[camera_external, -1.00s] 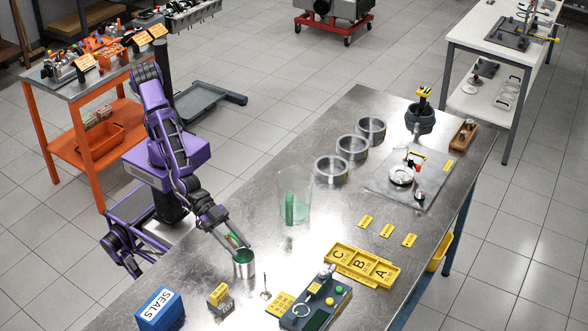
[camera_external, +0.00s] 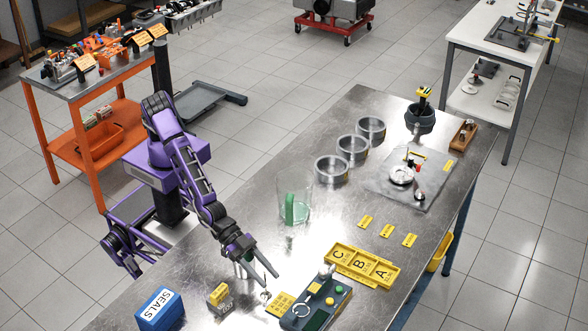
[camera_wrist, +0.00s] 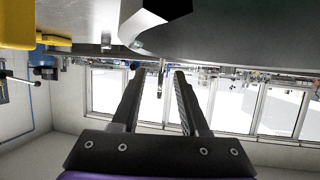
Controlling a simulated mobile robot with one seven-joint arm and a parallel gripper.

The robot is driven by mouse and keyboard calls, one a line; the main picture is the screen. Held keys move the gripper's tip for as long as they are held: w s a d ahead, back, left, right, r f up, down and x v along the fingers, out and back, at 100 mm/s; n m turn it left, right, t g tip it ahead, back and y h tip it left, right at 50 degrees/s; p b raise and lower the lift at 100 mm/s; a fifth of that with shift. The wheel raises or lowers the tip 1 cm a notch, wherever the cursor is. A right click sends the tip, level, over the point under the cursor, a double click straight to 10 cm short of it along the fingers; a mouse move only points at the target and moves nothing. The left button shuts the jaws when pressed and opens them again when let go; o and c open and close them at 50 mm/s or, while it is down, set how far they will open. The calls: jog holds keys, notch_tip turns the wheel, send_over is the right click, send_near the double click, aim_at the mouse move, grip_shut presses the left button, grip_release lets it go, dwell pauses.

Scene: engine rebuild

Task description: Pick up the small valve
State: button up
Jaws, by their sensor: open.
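The small valve (camera_external: 265,296) stands on the steel bench, its round head down on the top. My gripper (camera_external: 269,281) is low over the bench at the valve, with its two long fingers apart and nothing clamped between them. The fingers partly cover the stem. In the wrist view my gripper (camera_wrist: 158,72) shows its fingers spread, with a thin upright shape between the tips that looks like the valve stem. I cannot tell whether a finger touches it.
A metal can (camera_external: 241,270) is partly hidden behind my gripper. A dark green fixture (camera_external: 316,302), a yellow tag (camera_external: 280,304), a small grey-yellow block (camera_external: 220,301) and the blue SEALS box (camera_external: 160,309) stand close by. A clear beaker (camera_external: 295,203) stands farther back.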

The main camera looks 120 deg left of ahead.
grip_shut()
jog(key=shift+r, duration=0.1)
dwell(1.3)
